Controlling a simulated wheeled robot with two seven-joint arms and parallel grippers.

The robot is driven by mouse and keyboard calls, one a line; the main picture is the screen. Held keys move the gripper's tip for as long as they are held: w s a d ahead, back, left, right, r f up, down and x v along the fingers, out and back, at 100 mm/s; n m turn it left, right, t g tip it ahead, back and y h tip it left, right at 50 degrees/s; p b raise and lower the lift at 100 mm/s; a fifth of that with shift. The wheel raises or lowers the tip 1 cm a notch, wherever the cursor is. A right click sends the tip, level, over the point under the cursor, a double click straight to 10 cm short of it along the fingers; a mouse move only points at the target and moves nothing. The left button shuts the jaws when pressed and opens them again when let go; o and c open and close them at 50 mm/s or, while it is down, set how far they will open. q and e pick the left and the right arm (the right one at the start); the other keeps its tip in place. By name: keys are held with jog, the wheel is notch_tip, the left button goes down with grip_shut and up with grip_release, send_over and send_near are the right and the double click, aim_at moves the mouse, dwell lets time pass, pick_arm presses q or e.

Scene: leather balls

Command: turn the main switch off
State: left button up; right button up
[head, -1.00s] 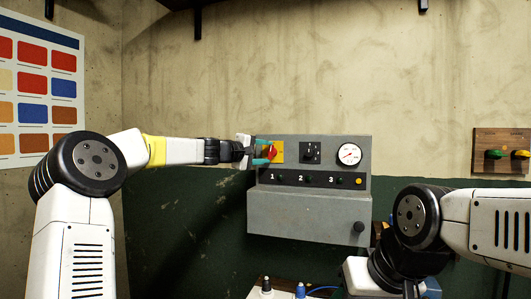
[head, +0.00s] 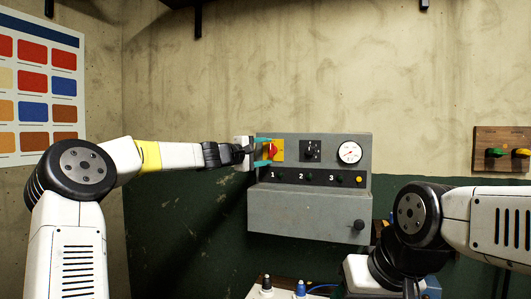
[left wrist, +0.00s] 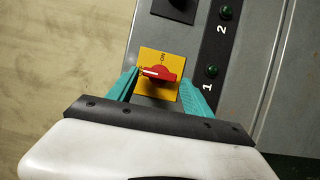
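The main switch is a red rotary knob (head: 273,151) on a yellow plate at the upper left of the grey control box (head: 300,211). My left gripper (head: 262,152) is in front of it, with its teal fingers apart, one above and one below the knob. In the left wrist view, the red knob (left wrist: 158,74) lies between the fingertips, its white mark to the picture's left, and "ON" is printed above it. The fingers are close to the knob's ends; I cannot tell whether they touch.
A black selector (head: 311,150), a round gauge (head: 349,152) and a row of small green lamps share the box. My right arm stands at the lower right. Small bottle-like things (head: 301,289) stand below.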

pick_arm(q)
jog(key=shift+o, duration=0.4)
jog(key=shift+s+a+r, duration=0.1)
jog(key=shift+s+a, duration=0.25)
jog(key=shift+a, duration=0.05)
jog(key=v, duration=0.6)
jog(key=shift+s, duration=0.35)
jog(key=shift+a, duration=0.15)
